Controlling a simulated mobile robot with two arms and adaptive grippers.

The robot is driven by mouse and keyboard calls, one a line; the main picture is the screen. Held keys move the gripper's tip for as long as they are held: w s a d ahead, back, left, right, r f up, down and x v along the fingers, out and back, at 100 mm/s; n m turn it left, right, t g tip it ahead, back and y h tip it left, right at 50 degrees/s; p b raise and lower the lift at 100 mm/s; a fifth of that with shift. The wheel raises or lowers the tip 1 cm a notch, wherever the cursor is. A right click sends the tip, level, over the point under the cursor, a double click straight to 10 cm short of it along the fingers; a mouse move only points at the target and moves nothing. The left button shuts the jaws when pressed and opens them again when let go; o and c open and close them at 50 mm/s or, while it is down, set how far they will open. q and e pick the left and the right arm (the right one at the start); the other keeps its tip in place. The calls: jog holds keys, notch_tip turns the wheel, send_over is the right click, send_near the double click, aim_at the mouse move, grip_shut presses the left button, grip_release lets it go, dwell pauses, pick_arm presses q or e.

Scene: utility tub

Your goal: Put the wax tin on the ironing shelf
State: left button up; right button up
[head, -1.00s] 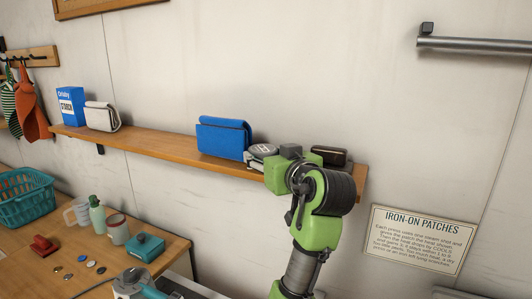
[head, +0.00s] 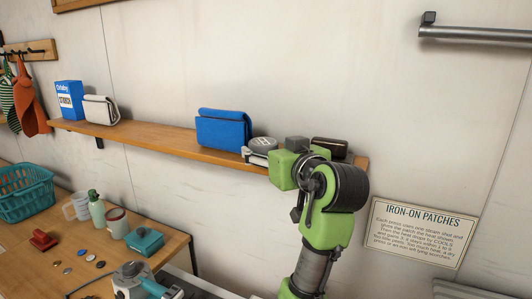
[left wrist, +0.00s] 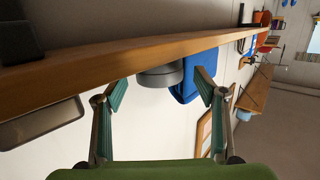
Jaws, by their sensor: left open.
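The wax tin, seemingly the round grey tin (head: 263,144), sits upright on the wooden ironing shelf (head: 165,137), right of a blue folded pouch. In the left wrist view, the tin (left wrist: 158,74) stands behind the shelf's front edge (left wrist: 75,75), between and just beyond my spread fingertips. My left gripper (head: 262,158) is open at the front of the tin. Its green body hides part of the shelf. I cannot tell whether a finger touches the tin. My right gripper is not in view.
The blue pouch (head: 223,130) is close left of the tin, and a dark brown case (head: 329,147) is on its right. A blue box (head: 69,100) and white pouch (head: 101,109) stand at the shelf's left end. The table (head: 155,240) below holds several items.

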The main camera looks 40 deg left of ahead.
pick_arm(q)
jog(key=b+v, duration=0.3)
jog(key=v, duration=0.6)
jog(key=shift+s+d, duration=0.2)
jog(key=shift+d, duration=0.2)
